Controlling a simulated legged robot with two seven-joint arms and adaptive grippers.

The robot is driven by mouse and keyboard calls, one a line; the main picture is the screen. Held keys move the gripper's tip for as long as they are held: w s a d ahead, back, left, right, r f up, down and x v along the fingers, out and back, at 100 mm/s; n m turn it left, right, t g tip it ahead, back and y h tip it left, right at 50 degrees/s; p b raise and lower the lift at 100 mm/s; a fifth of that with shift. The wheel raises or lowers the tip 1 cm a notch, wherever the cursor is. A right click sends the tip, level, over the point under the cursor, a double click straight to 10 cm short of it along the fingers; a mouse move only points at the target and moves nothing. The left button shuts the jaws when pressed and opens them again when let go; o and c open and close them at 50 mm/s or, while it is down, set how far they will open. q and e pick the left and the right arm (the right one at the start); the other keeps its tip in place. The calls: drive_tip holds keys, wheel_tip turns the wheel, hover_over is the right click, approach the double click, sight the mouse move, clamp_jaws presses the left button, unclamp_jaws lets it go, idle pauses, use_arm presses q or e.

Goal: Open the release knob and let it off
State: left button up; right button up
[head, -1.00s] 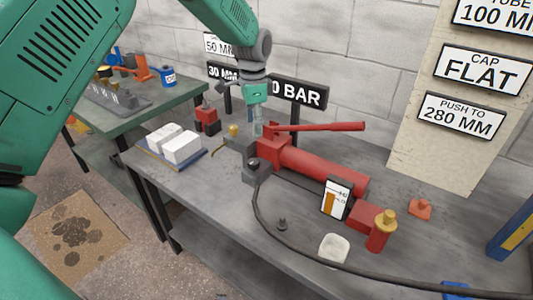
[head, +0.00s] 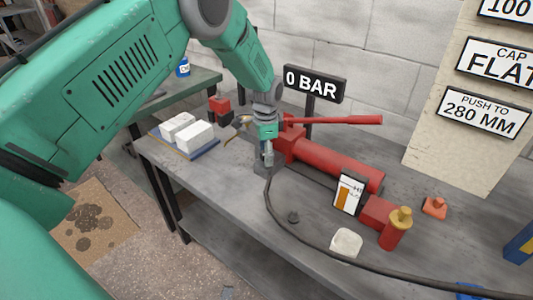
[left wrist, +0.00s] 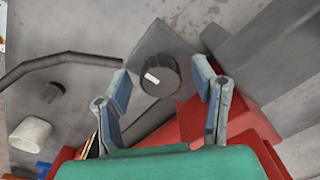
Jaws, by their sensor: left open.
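The release knob (left wrist: 160,76) is a dark round knob with a white mark, on a grey block at the end of the red hand pump. In the left wrist view it lies between the two fingers of my left gripper (left wrist: 160,92), with a gap on each side. The left gripper is open. In the head view my left gripper (head: 267,158) points down at the pump's left end and hides the knob. The red pump (head: 335,165) lies on the bench with its long red handle raised toward the right. My right gripper is not in view.
A black hose (head: 310,242) runs from the pump's end across the bench (head: 215,190). A "0 BAR" sign (head: 315,83) stands behind the pump. White blocks (head: 188,132) lie at left. A card (head: 348,193), a white lump (head: 346,243) and a red cylinder with brass top (head: 395,228) stand in front.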

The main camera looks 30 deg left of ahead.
use_arm(q)
drive_tip(key=shift+a, duration=0.1)
drive_tip(key=shift+a, duration=0.1)
drive_tip(key=c, duration=1.2)
drive_tip(key=shift+o, duration=0.4)
